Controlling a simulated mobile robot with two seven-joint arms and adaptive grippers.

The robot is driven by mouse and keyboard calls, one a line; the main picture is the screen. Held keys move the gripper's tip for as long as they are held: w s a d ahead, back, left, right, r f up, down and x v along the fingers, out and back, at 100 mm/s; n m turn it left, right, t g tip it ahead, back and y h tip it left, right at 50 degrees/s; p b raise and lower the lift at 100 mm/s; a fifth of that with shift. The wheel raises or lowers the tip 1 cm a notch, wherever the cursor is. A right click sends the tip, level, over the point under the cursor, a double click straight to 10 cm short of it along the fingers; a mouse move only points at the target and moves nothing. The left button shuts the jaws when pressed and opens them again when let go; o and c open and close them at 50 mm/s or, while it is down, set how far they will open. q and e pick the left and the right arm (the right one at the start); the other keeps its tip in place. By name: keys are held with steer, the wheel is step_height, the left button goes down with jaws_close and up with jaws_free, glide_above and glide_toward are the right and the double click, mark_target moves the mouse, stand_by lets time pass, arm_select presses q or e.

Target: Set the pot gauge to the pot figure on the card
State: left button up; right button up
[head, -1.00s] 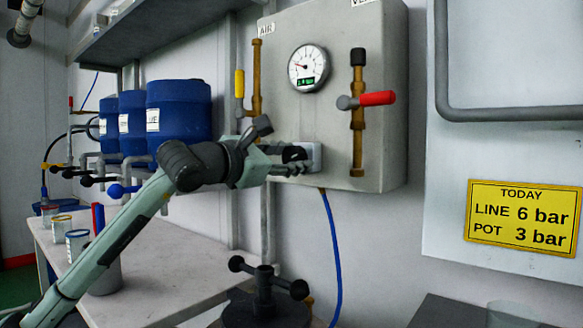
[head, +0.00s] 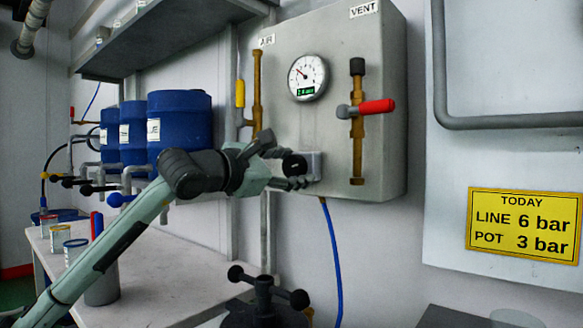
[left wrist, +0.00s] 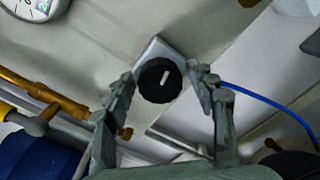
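The yellow card (head: 522,221) reads LINE 6 bar and POT 3 bar. The round gauge (head: 307,77) sits on the grey panel; its needle points up-left and its green readout looks like 2.4 bar, though small. Its edge shows in the left wrist view (left wrist: 33,8). Below it, a black knob (head: 294,166) with a white mark is on a pale block; it shows clearly in the left wrist view (left wrist: 160,80). My left gripper (head: 285,164) is open, one finger on each side of the knob, with gaps visible in the wrist view. My right gripper is not in view.
On the grey panel (head: 335,120) are a yellow-handled AIR valve (head: 240,94) and a red-handled VENT valve (head: 376,107). A blue hose (head: 334,250) hangs below. Blue drums (head: 180,120) stand at left above a pale bench (head: 160,285). A black-knobbed lid (head: 264,290) is below the panel.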

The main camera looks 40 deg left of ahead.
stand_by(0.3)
arm_select(q)
steer(key=s, duration=1.2)
steer(key=shift+a, duration=0.45)
